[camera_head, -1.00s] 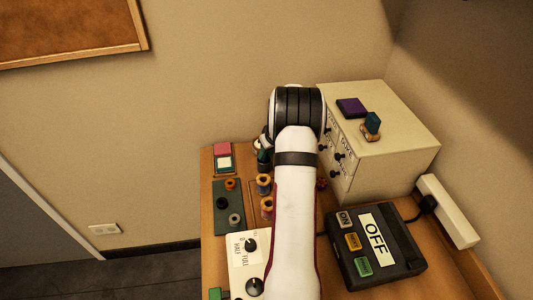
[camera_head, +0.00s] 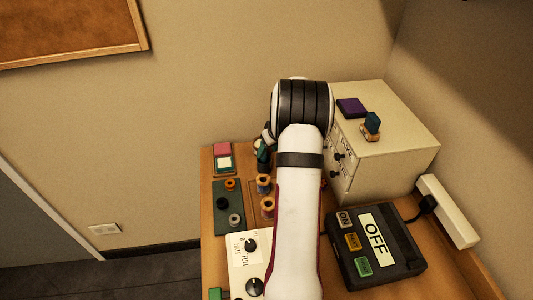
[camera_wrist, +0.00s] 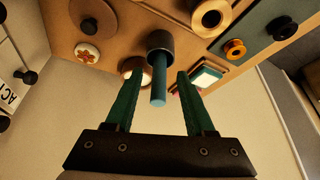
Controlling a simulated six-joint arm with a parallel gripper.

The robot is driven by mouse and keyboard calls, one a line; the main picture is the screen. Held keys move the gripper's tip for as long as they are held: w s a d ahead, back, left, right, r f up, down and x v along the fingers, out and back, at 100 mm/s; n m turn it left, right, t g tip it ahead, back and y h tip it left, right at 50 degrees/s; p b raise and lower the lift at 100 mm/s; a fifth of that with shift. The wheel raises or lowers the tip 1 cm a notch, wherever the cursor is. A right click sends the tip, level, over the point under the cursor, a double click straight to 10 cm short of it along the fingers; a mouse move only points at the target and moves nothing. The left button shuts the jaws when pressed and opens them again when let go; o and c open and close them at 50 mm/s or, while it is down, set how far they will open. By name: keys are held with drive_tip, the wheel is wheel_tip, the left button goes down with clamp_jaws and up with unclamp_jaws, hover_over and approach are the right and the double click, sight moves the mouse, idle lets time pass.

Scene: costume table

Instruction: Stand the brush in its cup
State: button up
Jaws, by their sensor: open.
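In the wrist view a blue rod (camera_wrist: 158,82), which looks like the brush's handle, points towards the camera from a dark grey cylinder (camera_wrist: 160,41). I cannot tell whether that cylinder is the cup or part of the brush. My gripper (camera_wrist: 156,76) is open, its two green fingers on either side of the rod, with gaps showing on both sides. A round pale-topped thing (camera_wrist: 131,66) is partly hidden behind the left finger. In the head view my arm hides most of this area; a dark green finger (camera_head: 263,157) shows left of my wrist.
A cream drawer box (camera_head: 385,150) stands at the right, with a purple block (camera_head: 351,107) on top. A black switch box (camera_head: 375,250) marked OFF is in front of it. Thread spools (camera_head: 264,184) and a green button board (camera_head: 229,207) lie left of my arm.

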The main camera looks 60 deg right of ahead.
drive_tip(key=v, duration=0.9)
drive_tip(key=w+a+r+g+y, duration=0.1)
drive_tip(key=a+r+y, duration=0.15)
drive_tip(key=a, duration=1.15)
drive_tip(key=w+a+r+y, duration=0.1)
drive_tip(key=a+r, duration=0.3)
drive_tip(key=a, duration=0.9)
drive_tip(key=s+a+f+m+g, duration=0.1)
drive_tip(key=s+a+g, duration=0.2)
drive_tip(key=s+a, duration=1.4)
drive_tip(key=shift+s+a+f+g, duration=0.3)
drive_tip(key=shift+s+f+g, duration=0.05)
drive_tip(key=shift+f+g, duration=0.05)
